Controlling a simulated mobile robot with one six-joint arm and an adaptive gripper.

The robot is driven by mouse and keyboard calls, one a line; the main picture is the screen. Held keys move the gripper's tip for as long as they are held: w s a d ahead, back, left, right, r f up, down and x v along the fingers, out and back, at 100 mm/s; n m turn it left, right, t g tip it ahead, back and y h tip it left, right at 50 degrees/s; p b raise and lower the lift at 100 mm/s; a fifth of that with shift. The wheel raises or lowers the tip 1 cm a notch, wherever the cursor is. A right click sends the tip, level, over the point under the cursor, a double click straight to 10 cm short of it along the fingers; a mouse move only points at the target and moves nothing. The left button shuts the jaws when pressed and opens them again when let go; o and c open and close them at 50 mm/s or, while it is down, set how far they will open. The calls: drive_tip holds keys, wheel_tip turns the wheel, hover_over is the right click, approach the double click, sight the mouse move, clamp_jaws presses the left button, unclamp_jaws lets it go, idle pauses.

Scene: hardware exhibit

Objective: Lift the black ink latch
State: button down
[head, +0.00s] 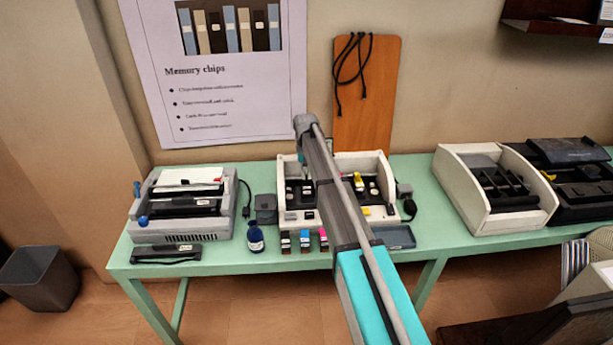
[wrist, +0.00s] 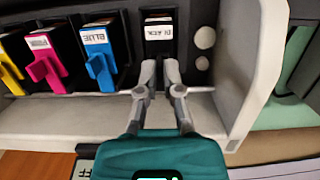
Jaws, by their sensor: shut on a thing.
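In the wrist view, the black ink slot (wrist: 157,22) is the rightmost bay of the printer and carries a white label with upside-down text. My gripper (wrist: 160,68) is shut at the front of this slot, its fingertips close together on the black latch. The latch is dark and mostly hidden by the fingertips. The blue latch (wrist: 98,66), pink latch (wrist: 45,66) and yellow latch (wrist: 10,70) are in bays to the left. In the head view, the white printer (head: 382,163) stands mid-table, partly behind my arm, and my gripper is hidden.
The printer's white side wall (wrist: 262,65) rises close to the right of my gripper in the wrist view. In the head view, a blue bottle (head: 255,238) and several small ink cartridges stand by the green table's (head: 225,263) front edge. Other machines stand at both sides.

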drive_tip(key=shift+w+r+g, duration=0.15)
drive_tip(key=shift+w+g, duration=0.25)
drive_tip(key=shift+g, duration=0.5)
drive_tip(key=shift+r+g+b, duration=0.15)
drive_tip(key=shift+g+b, duration=0.15)
drive_tip(key=shift+g, duration=0.1)
drive_tip(key=c, duration=0.8)
unclamp_jaws()
drive_tip(key=shift+s, duration=0.15)
